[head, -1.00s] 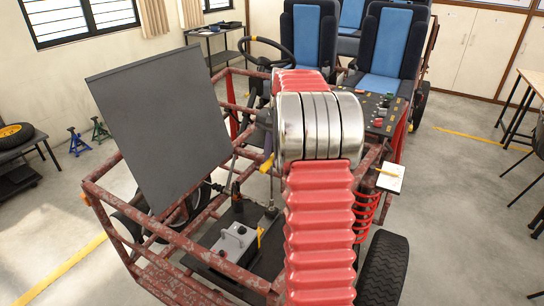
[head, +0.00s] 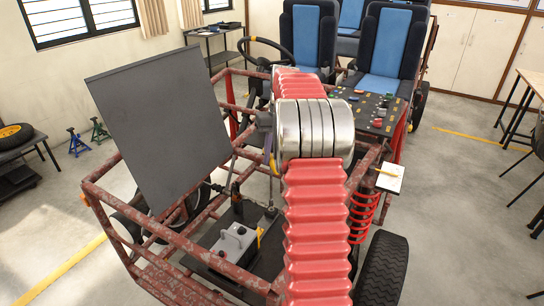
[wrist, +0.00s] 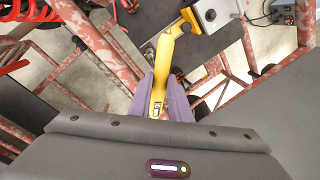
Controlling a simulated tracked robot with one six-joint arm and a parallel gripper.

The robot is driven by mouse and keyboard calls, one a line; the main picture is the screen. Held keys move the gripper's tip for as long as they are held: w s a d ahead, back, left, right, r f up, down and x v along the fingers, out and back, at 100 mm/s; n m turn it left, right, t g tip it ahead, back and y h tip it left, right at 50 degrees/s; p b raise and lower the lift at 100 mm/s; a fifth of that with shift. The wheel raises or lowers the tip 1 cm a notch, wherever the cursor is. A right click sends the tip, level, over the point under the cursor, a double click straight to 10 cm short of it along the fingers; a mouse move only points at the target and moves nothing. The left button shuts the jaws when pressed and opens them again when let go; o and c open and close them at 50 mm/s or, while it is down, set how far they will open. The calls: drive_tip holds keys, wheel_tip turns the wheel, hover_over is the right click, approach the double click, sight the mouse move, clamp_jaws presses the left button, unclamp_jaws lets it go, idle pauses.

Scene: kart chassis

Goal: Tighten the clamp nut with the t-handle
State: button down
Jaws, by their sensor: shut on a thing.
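My gripper (wrist: 162,85) is shut on a yellow tool (wrist: 164,66), which I take for the t-handle. Its purple-grey fingers flank the tool, and its bent end points away from me. In the head view, a sliver of the yellow tool (head: 273,163) shows beside my arm, above the front of the kart frame. Below it a grey box (head: 233,242) with a handle sits on a dark tray; a yellow piece (head: 260,236) stands at its right side. The box also shows in the wrist view (wrist: 214,14). I cannot make out the clamp nut for certain.
Rusty red frame tubes (head: 158,238) surround the tray, and tubes (wrist: 95,50) also cross the wrist view. A dark panel (head: 160,125) stands at the left. A red coil spring (head: 363,215) and a tyre (head: 382,270) are at the right.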

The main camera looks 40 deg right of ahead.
drive_tip(key=shift+n, duration=1.3)
drive_tip(key=shift+g, duration=0.3)
drive_tip(key=shift+f, duration=1.05)
idle(0.5)
